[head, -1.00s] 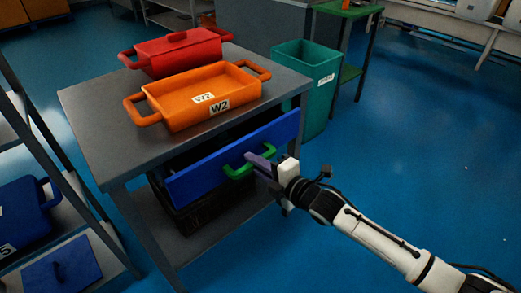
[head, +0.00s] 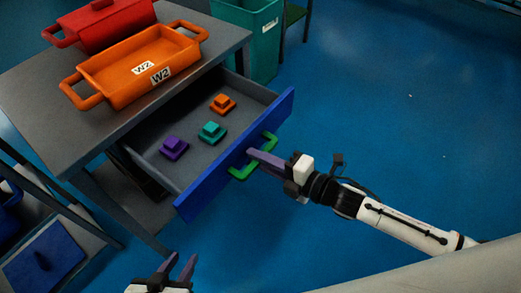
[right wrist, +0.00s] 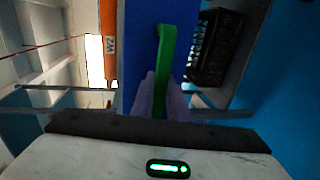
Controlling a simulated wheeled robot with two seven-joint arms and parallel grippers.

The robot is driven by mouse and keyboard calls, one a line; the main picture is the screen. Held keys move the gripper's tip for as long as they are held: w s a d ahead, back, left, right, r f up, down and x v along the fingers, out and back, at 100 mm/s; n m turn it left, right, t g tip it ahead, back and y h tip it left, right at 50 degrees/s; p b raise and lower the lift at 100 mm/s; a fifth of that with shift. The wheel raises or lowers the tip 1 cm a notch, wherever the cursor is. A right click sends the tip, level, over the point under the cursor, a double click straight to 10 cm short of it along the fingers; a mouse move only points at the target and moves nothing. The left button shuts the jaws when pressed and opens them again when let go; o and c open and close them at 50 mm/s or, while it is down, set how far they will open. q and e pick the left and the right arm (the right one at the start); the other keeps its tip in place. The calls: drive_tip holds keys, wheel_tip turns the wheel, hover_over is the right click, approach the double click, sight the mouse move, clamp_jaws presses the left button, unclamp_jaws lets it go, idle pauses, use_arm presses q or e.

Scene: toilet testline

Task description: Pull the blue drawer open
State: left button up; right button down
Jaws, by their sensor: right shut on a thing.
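The blue drawer (head: 222,180) stands pulled out from under the grey table, its inside showing in the head view. A purple piece (head: 174,148), a teal piece (head: 212,132) and an orange piece (head: 222,103) lie apart on its grey floor. My right gripper (head: 257,158) is shut on the green handle (head: 240,171) on the drawer's front. The right wrist view shows the green handle (right wrist: 165,60) between its two purple fingers. My left gripper (head: 180,268) is at the bottom edge of the head view, its fingers apart and empty, away from the drawer.
An orange W2 tray (head: 125,88) and a red container (head: 100,22) sit on the grey table (head: 30,100). A teal bin (head: 246,45) stands behind it. A shelf with blue items (head: 55,258) is at lower left. The blue floor at right is clear.

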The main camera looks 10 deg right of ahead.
drive_tip(key=shift+d, duration=0.15)
drive_tip(key=c, duration=1.7)
unclamp_jaws()
drive_tip(key=shift+s, duration=0.15)
drive_tip(key=v, duration=1)
